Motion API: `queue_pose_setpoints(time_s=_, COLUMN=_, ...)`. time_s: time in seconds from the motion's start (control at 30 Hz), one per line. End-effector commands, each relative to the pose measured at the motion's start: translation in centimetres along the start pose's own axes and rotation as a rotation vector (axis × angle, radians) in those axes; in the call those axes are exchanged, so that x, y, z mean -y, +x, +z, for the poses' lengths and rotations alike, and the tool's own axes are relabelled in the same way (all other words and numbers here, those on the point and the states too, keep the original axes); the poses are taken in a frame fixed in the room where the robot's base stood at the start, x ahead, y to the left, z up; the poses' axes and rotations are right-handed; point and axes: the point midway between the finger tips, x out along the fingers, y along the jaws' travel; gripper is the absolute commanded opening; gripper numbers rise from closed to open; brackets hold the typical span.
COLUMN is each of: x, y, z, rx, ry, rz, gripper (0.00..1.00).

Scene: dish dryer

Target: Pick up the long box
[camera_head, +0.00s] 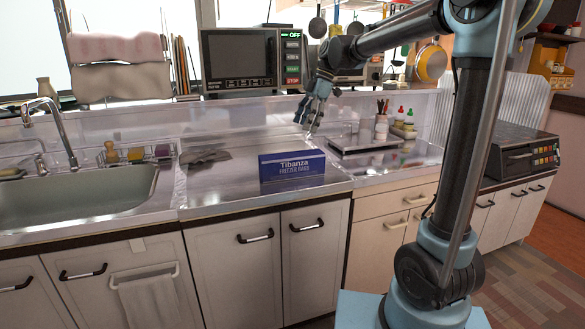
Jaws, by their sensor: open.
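The long box (292,167) is blue with white lettering reading "Tibanza Freezer Bags". It rests on the steel counter between the sink and the tray on the right, with its long side facing me. My gripper (312,127) is open and empty. It hangs above and a little to the right of the box in the picture, pointing down, apart from the box. The back side of the box is hidden.
A sink with a faucet (55,125) is at the left. A grey crumpled cloth (205,156) lies left of the box. A flat tray (366,142), bottles and a utensil cup (381,127) stand at the right. A monitor-like appliance (240,60) stands behind.

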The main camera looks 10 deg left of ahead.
Motion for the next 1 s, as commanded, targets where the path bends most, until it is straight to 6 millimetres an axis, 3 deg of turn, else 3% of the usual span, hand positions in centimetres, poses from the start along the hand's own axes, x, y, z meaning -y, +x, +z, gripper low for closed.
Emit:
queue_pose_setpoints(time_s=0.63, x=-0.1, y=10.2, z=-0.1, rx=-0.001, ry=-0.007, rz=-0.001, gripper=0.75)
queue_pose_setpoints(time_s=1.0, x=-0.2, y=13.0, z=0.0, rx=-0.001, ry=-0.006, rz=-0.001, gripper=0.75)
